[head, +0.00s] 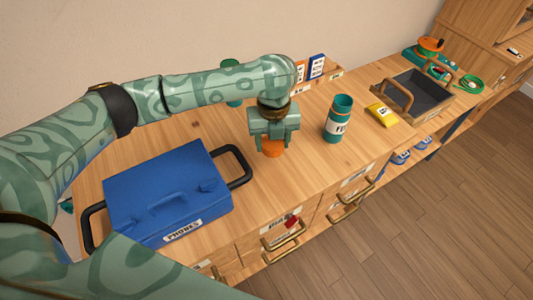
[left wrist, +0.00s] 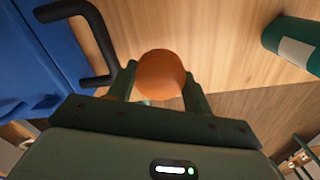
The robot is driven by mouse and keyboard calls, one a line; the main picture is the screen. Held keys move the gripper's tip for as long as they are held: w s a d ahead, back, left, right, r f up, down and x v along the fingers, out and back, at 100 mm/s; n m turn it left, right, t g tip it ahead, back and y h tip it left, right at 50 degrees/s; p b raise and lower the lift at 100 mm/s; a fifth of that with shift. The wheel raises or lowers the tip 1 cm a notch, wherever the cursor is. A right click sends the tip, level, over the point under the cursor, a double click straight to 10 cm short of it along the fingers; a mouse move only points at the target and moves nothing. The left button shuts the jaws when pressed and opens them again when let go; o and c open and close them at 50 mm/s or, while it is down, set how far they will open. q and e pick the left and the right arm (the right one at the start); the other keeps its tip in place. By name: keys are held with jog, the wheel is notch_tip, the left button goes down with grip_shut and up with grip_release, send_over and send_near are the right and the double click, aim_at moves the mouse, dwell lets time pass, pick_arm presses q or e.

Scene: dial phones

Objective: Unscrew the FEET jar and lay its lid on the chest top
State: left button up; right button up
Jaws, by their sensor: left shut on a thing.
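The FEET jar (head: 337,124) is a teal cylinder with a white label, standing upright on the wooden chest top (head: 300,160). Its mouth looks uncovered in the head view. Its side also shows at the upper right of the left wrist view (left wrist: 292,46). My left gripper (head: 272,146) points down to the left of the jar, shut on an orange round lid (left wrist: 160,75). The lid (head: 272,150) is apart from the jar and low over the chest top; I cannot tell whether it touches the wood. My right gripper is not in view.
A blue PHONES case (head: 165,185) with black handles lies left of my left gripper. A yellow packet (head: 381,114) and a wooden tray (head: 381,87) are right of the jar. Cards (head: 316,67) stand behind. Bare wood lies between gripper and jar. Drawer handles (head: 283,237) stick out in front.

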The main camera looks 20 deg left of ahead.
aim_at(267, 143)
pick_arm(q)
jog(key=w+a+f+b, duration=0.1)
jog(key=w+f, duration=0.1)
jog(key=f, duration=0.1)
jog(key=a+f+b, duration=0.1)
jog(key=f, duration=0.1)
jog(key=shift+w+a+f+b, duration=0.2)
jog(key=shift+w+a+b, duration=0.15)
jog(key=shift+w, duration=0.05)
notch_tip(267, 143, down, 4)
jog(key=shift+w+a+r+b, duration=0.15)
jog(key=shift+r+b, duration=0.1)
jog(key=shift+b, duration=0.9)
jog(key=shift+r, duration=0.25)
jog(key=o, duration=1.1)
jog(key=shift+f, duration=0.15)
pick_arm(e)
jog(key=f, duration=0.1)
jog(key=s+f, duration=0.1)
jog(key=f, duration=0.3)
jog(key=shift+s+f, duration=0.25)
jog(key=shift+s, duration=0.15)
pick_arm(q)
jog(key=shift+r, duration=0.2)
notch_tip(267, 143, up, 12)
jog(key=p, duration=0.6)
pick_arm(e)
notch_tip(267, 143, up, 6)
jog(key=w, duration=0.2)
